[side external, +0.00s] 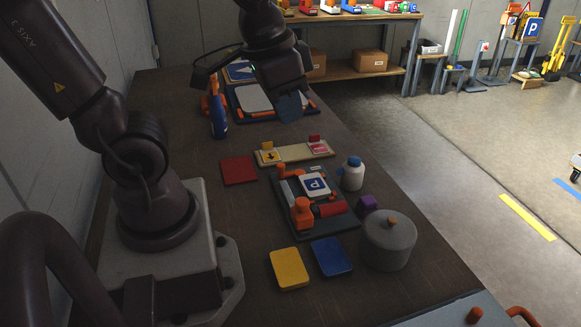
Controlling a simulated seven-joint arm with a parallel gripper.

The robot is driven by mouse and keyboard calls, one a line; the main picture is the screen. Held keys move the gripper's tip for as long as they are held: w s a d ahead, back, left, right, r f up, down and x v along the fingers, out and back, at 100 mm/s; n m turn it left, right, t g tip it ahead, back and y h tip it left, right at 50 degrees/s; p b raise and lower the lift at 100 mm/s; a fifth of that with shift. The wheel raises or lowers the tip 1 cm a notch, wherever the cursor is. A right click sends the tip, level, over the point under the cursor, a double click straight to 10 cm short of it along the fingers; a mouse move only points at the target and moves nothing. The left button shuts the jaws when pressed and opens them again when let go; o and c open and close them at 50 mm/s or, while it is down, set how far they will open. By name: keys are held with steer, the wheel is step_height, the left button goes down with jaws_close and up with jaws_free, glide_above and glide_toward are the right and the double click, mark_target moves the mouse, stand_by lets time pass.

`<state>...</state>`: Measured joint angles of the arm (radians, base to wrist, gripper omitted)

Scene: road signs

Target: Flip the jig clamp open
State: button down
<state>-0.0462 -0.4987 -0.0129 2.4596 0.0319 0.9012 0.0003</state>
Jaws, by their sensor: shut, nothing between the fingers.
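The jig (342,226) is a dark plate in the middle of the table. It holds a white sign with a blue P square (315,186). The jig clamp (302,212) is an orange block at the plate's near left, with a red handle (333,209) lying low beside it, along the sign's near edge. Whether the clamp presses on the sign is too small to tell. My gripper (290,107) is shut and empty, pointing down well above the table, beyond the jig and apart from it.
A white bottle with a blue cap (352,174), a purple block (367,202) and a grey lidded pot (389,240) stand right of the jig. Yellow (289,269) and blue (331,256) plates lie in front. A sign board (295,152) and a red plate (239,170) lie behind.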

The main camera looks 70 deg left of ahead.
steer(key=w+a+f+m+g+y, duration=0.3)
steer(key=w+a+f+m, duration=0.2)
steer(key=f, duration=0.4)
steer(key=w+a+f+m+g+y, duration=0.3)
steer(key=w+a+f+m, duration=0.3)
steer(key=f, duration=0.3)
steer(key=shift+w+a+m+g, duration=0.25)
steer(key=shift+a+m, duration=0.3)
steer(key=shift+m, duration=0.35)
steer(key=shift+s+a+f, duration=0.1)
steer(key=shift+f, duration=0.1)
glide_toward(284, 171)
step_height(284, 171, down, 5)
steer(key=shift+s+a+r, duration=0.1)
steer(key=shift+s+a, duration=0.05)
steer(key=shift+a, duration=0.05)
steer(key=shift+s+a, duration=0.25)
steer(key=shift+a, duration=0.25)
steer(key=shift+s+a, duration=0.25)
steer(key=shift+a, duration=0.3)
steer(key=shift+s+a+f, duration=0.2)
steer(key=shift+a+f, duration=0.1)
steer(key=shift+a, duration=0.2)
